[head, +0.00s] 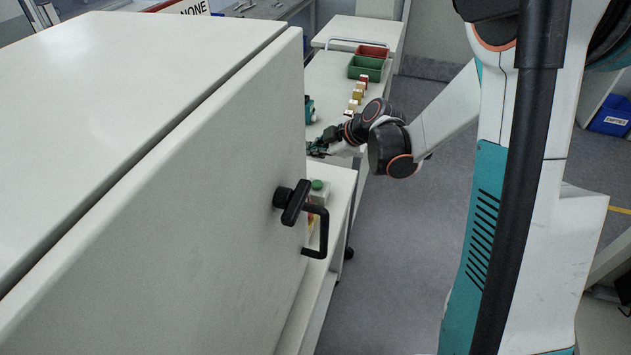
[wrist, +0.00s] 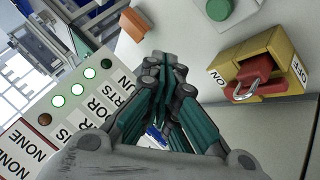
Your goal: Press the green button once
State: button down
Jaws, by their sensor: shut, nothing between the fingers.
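The green button (head: 317,184) is a small round cap on the pale surface just beyond the cabinet's black handle, partly hidden by the cabinet. My gripper (head: 313,149) is above and beyond the button in the head view. In the wrist view my gripper (wrist: 165,60) has its fingers together with nothing between them, below and left of the button and apart from it.
A yellow switch box (wrist: 265,62) with a red padlocked knob stands right of the fingers. An orange block (wrist: 133,25) is to the left, near a panel of lit lamps (wrist: 75,95). A large white cabinet (head: 190,170) fills the head view's left. Red (head: 372,52) and green bins (head: 366,68) stand farther back.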

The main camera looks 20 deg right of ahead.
aim_at(316, 185)
jog(key=shift+f, duration=0.15)
notch_tip(316, 185, down, 9)
jog(key=b, duration=0.6)
jog(key=shift+r, duration=0.2)
jog(key=shift+f+b, duration=0.1)
jog(key=shift+b, duration=0.2)
dwell(1.1)
jog(key=shift+f+b, duration=0.25)
jog(key=shift+b, duration=0.05)
jog(key=shift+f+b, duration=0.5)
jog(key=shift+f, duration=0.05)
dwell(0.7)
jog(key=shift+r, duration=0.1)
jog(key=shift+r+p, duration=0.65)
jog(key=shift+r, duration=0.25)
jog(key=shift+r+p, duration=1.65)
jog(key=shift+r, duration=0.85)
